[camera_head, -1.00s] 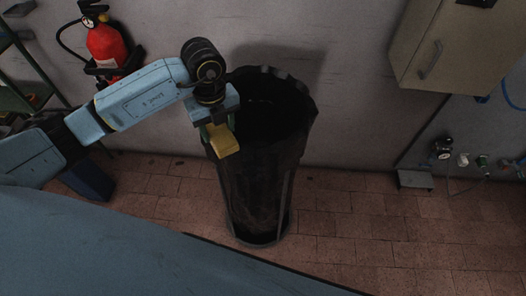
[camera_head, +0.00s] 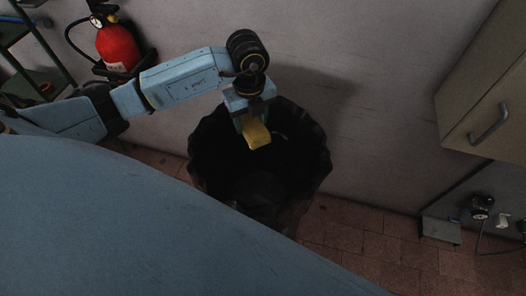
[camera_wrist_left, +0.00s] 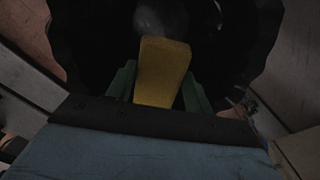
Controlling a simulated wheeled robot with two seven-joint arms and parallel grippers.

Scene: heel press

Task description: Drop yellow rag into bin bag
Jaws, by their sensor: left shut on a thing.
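The yellow rag (camera_head: 257,136) hangs from my left gripper (camera_head: 248,120), which is shut on it. In the head view the rag is over the open mouth of the black bin bag (camera_head: 203,165), near its back edge. In the left wrist view the rag (camera_wrist_left: 161,72) sits between the green fingers of my left gripper (camera_wrist_left: 158,88). The dark inside of the bag (camera_wrist_left: 90,35) surrounds it there, with a dim greyish shape at the top. The bag's bottom is too dark to make out. My right gripper is not in view.
A red fire extinguisher (camera_head: 117,47) hangs on the wall at left. A beige cabinet (camera_head: 490,95) is at upper right. My blue body fills the lower left. The tiled floor (camera_head: 365,250) right of the bag is clear.

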